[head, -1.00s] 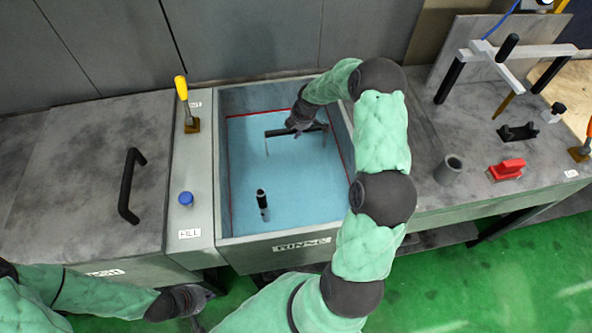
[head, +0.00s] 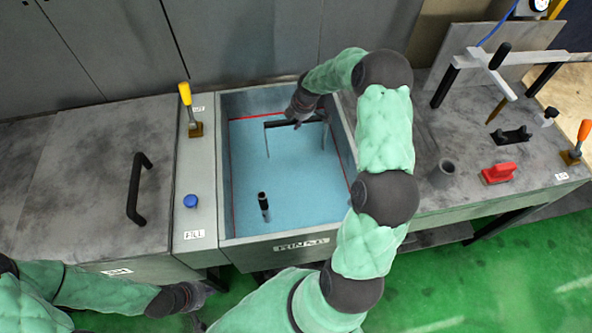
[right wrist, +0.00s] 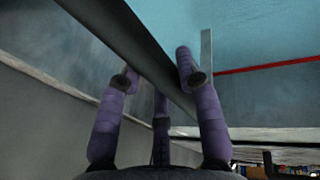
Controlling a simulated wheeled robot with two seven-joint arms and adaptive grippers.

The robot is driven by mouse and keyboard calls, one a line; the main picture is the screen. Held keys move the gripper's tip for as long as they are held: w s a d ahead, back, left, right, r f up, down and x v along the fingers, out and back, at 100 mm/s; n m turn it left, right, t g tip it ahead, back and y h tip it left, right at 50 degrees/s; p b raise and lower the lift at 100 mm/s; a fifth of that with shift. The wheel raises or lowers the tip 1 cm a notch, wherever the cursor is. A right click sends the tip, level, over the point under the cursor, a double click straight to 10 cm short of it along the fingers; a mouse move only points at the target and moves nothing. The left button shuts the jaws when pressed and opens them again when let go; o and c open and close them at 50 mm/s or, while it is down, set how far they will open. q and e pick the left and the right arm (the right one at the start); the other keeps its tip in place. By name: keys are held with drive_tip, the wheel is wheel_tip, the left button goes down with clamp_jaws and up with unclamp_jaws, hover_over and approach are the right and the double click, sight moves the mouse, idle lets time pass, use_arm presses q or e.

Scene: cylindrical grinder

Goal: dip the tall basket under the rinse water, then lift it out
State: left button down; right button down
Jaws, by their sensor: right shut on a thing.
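The handle of the tall basket, a dark bar (head: 276,123) with thin uprights, shows at the back of the rinse tank (head: 228,190). The basket body is not visible; the blue water (head: 290,175) hides what lies below the uprights. My right gripper (head: 297,118) is shut on the bar, over the back of the tank. In the right wrist view the bar (right wrist: 150,50) runs diagonally between the purple fingers (right wrist: 160,85). My left gripper (head: 196,299) hangs in front of the bench at the lower left, apart from the tank; its finger opening is unclear.
A black-topped post (head: 263,203) stands in the tank's front left. A red line (head: 250,118) runs around the inner walls. Left of the tank are a yellow lever (head: 186,97) and a blue knob (head: 190,201).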

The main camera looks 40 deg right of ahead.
wheel_tip(320, 180, up, 32)
drive_tip(key=p, duration=1.7)
drive_tip(key=shift+p, duration=0.35)
idle(1.1)
drive_tip(key=shift+w, duration=0.1)
idle(1.8)
